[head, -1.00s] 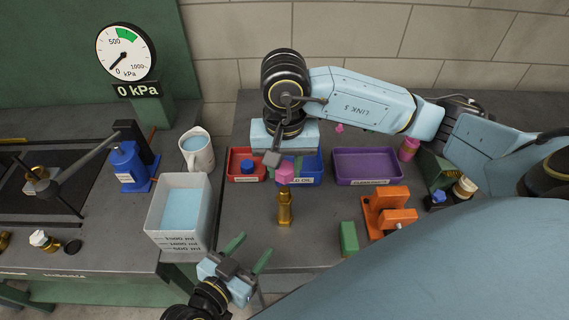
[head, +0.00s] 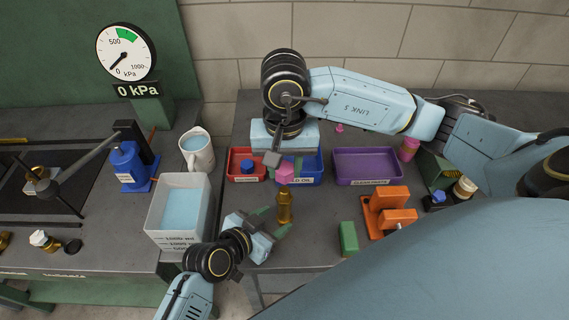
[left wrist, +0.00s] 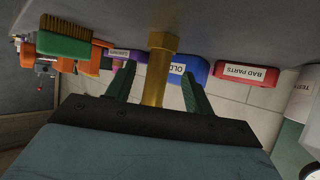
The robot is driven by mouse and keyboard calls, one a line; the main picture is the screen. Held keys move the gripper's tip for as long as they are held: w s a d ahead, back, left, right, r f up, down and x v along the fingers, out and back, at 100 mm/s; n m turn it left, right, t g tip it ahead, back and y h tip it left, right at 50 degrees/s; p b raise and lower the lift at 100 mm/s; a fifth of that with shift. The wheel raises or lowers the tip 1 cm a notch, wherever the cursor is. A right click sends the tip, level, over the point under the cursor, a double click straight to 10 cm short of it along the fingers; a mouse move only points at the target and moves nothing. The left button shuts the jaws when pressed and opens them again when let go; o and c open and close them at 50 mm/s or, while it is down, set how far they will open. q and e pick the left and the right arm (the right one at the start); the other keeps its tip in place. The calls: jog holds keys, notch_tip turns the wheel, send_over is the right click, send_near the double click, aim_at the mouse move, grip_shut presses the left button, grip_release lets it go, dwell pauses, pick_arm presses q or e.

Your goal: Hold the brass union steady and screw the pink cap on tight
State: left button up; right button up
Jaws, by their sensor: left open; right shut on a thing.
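The brass union (head: 284,206) stands upright on the bench and also shows in the left wrist view (left wrist: 158,70). My left gripper (head: 273,221) is open, low beside the union. In the left wrist view its green fingers (left wrist: 159,88) are spread on either side of the union, with a visible gap at each side. The pink cap (head: 285,174) is held in my right gripper (head: 284,166), which is shut on it. The cap is above and slightly behind the union, apart from it. Part of the right fingers is hidden.
Red (head: 236,162), blue (head: 317,180) and purple (head: 368,183) trays stand behind the union. A water tub (head: 163,222) and white jug (head: 197,150) are at left. The gauge (head: 126,52) reads 0 kPa.

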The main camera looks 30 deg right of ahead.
aim_at(281, 217)
pick_arm(q)
jog(key=shift+x, duration=2.05)
jog(key=c, duration=1.1)
jog(key=shift+f, duration=0.1)
jog(key=shift+c, duration=0.2)
jog(key=shift+s+a+f, duration=0.1)
